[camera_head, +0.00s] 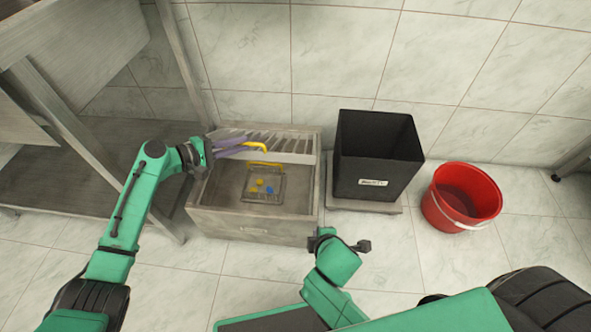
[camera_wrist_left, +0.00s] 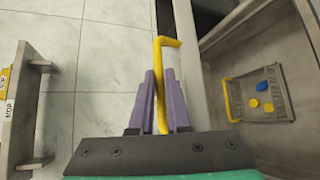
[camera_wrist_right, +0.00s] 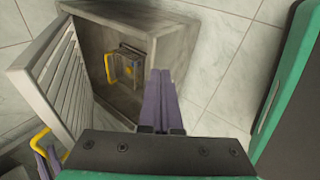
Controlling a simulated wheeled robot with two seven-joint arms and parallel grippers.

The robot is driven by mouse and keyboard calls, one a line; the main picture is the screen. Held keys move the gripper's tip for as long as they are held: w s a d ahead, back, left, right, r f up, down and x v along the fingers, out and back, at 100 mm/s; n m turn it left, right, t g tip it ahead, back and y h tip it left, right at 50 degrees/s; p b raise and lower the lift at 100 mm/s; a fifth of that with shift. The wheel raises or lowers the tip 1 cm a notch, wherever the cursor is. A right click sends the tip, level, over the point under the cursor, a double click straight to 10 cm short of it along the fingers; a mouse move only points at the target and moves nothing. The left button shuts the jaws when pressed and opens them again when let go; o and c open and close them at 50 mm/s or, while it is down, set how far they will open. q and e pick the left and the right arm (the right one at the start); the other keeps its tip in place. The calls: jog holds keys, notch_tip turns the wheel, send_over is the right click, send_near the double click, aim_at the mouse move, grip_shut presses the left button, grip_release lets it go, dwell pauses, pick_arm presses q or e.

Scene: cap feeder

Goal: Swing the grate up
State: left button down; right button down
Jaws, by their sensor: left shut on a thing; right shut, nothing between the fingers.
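The grate (camera_head: 285,143) is a slatted panel with a yellow bar handle (camera_head: 258,145), standing raised and tilted at the back of the grey feeder box (camera_head: 250,228). In the right wrist view the grate (camera_wrist_right: 62,80) stands steeply at the left, off the box opening. My left gripper (camera_wrist_left: 161,85) has its purple fingers shut around the yellow handle (camera_wrist_left: 166,42). My right gripper (camera_wrist_right: 160,88) is shut and empty, in front of the box and apart from it. Its fingers are hard to make out in the head view.
Inside the box lies a wire basket (camera_head: 264,196) with yellow and blue caps. A black bin (camera_head: 372,160) on a low platform (camera_head: 348,205) and a red bucket (camera_head: 455,205) stand to the right. A metal table leg (camera_head: 105,180) is at the left. Floor in front is clear.

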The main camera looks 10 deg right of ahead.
pick_arm(q)
jog(key=shift+d, duration=0.1)
pick_arm(e)
jog(key=w+a+r+n+t+h, duration=0.2)
jog(key=r+n+t, duration=0.15)
jog(key=n, duration=0.45)
jog(key=w+a+r+n+t+h, duration=0.25)
jog(key=r+n, duration=0.25)
jog(key=n, duration=0.4)
jog(key=w+d, duration=0.3)
jog(key=w, duration=0.7)
jog(key=shift+w+f, duration=0.2)
jog(key=shift+w, duration=0.2)
jog(key=shift+y, duration=0.25)
